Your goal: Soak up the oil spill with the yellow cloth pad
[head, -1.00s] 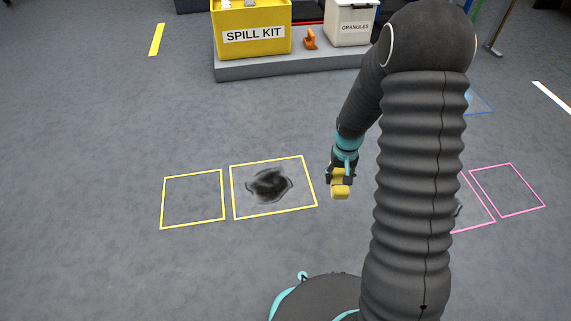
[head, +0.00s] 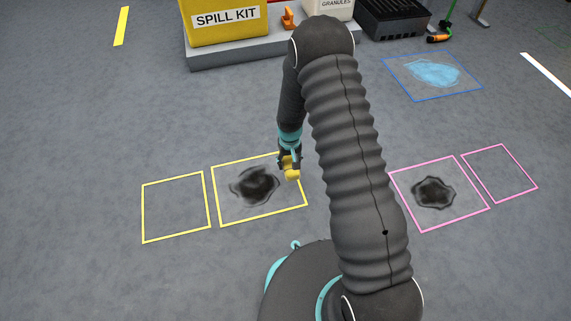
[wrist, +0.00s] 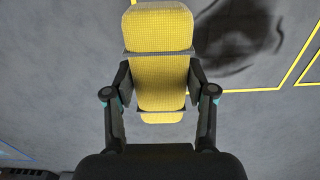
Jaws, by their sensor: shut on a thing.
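My gripper (head: 290,160) is shut on the yellow cloth pad (head: 292,174), and the pad also shows between both fingers in the wrist view (wrist: 160,65). In the head view the pad appears over the right edge of a yellow-outlined square. A dark, oil-like spill (head: 256,187) lies inside that square, left of the pad. In the wrist view this dark spill (wrist: 240,38) is at the upper right, beside the pad. A second dark spill (head: 433,193) lies in a pink-outlined square to the right. The pad's height above the floor is hard to tell.
An empty yellow outline (head: 176,207) is at left and an empty pink outline (head: 499,173) at right. A light blue puddle (head: 430,71) lies in a blue outline. The yellow spill kit box (head: 226,20) and black crate (head: 391,18) stand at the back. Grey floor between is clear.

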